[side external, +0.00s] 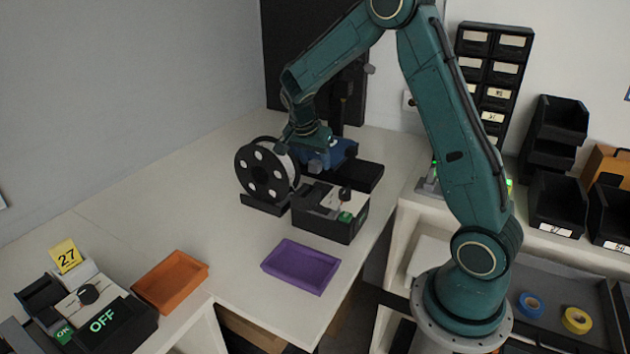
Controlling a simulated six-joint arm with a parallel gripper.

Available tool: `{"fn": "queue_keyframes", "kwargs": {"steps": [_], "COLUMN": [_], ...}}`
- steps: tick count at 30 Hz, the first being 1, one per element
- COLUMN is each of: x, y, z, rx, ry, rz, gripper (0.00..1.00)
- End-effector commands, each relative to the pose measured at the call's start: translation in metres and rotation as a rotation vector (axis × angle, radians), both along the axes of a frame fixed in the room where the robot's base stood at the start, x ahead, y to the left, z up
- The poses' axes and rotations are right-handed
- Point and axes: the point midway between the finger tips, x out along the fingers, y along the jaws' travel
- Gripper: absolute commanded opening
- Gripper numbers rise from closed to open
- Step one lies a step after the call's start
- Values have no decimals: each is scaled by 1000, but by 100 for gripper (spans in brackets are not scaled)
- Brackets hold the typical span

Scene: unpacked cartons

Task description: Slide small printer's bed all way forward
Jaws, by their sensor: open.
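A small dark printer stands at the back of the white table, with a black upright post (342,100) and a low black base (366,177). I cannot clearly make out its bed, because my wrist and the filament spool cover much of the front. My gripper (322,155), with a blue body, is low over the printer, just right of the spool. Its fingers are mostly hidden, and I see nothing held in it. I cannot tell whether it touches the bed.
A black-and-white filament spool (264,174) stands close left of my gripper. A black control box (330,222) with a knob stands in front. A purple tray (300,268), an orange tray (170,281) and an "OFF" box (103,321) are nearer. The table's left middle is clear.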

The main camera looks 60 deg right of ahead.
Motion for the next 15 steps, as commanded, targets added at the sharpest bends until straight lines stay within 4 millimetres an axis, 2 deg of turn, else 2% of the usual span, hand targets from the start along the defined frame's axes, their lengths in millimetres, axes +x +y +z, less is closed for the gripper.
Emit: {"fn": "queue_keyframes", "kwargs": {"steps": [5,12,13,15], "x": [0,0,0,0], "y": [0,0,0,0], "z": [0,0,0,0], "rx": [0,0,0,0], "ry": [0,1,1,1], "rz": [0,0,0,0], "gripper": [49,4,0,0]}}
